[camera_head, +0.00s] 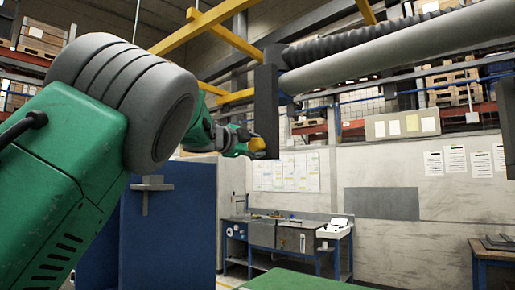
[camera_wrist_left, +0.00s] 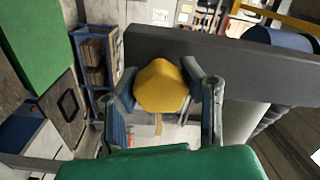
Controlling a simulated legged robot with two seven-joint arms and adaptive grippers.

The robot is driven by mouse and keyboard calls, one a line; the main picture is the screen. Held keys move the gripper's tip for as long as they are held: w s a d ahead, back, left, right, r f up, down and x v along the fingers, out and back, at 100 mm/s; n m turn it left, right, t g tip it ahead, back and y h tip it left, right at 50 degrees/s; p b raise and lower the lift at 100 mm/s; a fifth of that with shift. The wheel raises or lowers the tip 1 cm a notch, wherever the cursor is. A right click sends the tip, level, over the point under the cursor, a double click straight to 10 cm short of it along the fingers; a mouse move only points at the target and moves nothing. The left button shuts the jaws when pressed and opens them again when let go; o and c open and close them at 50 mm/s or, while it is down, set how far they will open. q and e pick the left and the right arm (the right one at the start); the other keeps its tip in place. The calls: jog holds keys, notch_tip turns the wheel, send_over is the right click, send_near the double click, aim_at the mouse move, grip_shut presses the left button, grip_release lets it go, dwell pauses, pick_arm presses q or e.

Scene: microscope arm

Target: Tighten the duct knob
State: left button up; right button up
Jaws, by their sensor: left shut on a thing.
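The duct knob is a yellow faceted knob (camera_wrist_left: 160,86) on the dark grey bracket (camera_wrist_left: 235,65) in the left wrist view. In the head view the knob (camera_head: 257,144) shows small at the bracket's (camera_head: 266,105) lower left side. My left gripper (camera_wrist_left: 163,92) has one finger on each side of the knob and is shut on it. In the head view the left gripper (camera_head: 245,142) is at the end of my green arm, at the knob. The knob's far side is hidden. My right gripper is in neither view.
A thick grey duct (camera_head: 390,50) runs right from the bracket, with a ribbed black hose (camera_head: 350,40) above it. Yellow beams (camera_head: 205,25) cross overhead. A blue panel (camera_head: 165,235) stands below my arm. A workbench (camera_head: 285,235) stands far back against the wall.

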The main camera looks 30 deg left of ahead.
pick_arm(q)
jog(key=m, duration=0.2)
jog(key=m+b, duration=0.1)
jog(key=m, duration=0.2)
jog(key=shift+w+f+m, duration=0.1)
jog(key=shift+f+m, duration=0.2)
jog(key=shift+f, duration=0.05)
jog(key=m+b, duration=0.2)
jog(key=m, duration=0.2)
jog(key=shift+r+m+b, duration=0.2)
jog(key=shift+m+b, duration=0.35)
jog(key=shift+m, duration=1.05)
jog(key=shift+r, duration=0.1)
jog(key=o, duration=1.2)
jog(key=shift+a, duration=0.1)
